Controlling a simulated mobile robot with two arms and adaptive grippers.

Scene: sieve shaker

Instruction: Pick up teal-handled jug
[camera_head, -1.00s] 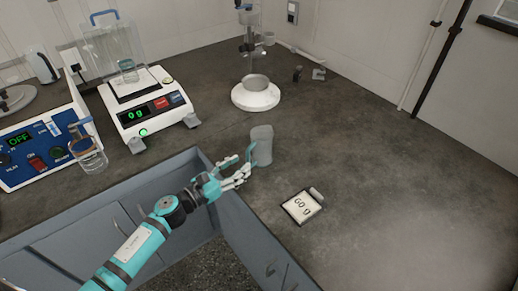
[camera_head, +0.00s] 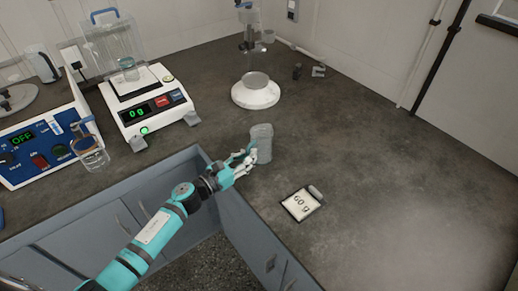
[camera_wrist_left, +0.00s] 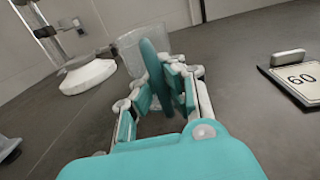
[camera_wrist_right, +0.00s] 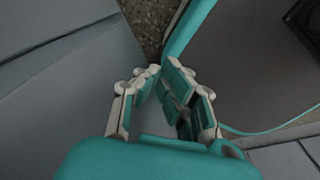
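The jug (camera_head: 263,146) is a grey, see-through cup with a teal handle, upright on the dark counter near its inner corner. My left gripper (camera_head: 249,158) is at its handle side. In the left wrist view the teal handle (camera_wrist_left: 153,65) stands between the two fingers, which are closed in against it; the jug body (camera_wrist_left: 129,52) is just beyond.
A card reading 60 g (camera_head: 301,204) lies right of the jug. A white round-based stand (camera_head: 256,95) is behind it. A balance reading 0 g (camera_head: 150,110), a blue control box (camera_head: 40,150) and a glass beaker (camera_head: 92,156) stand left. The counter at right is clear.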

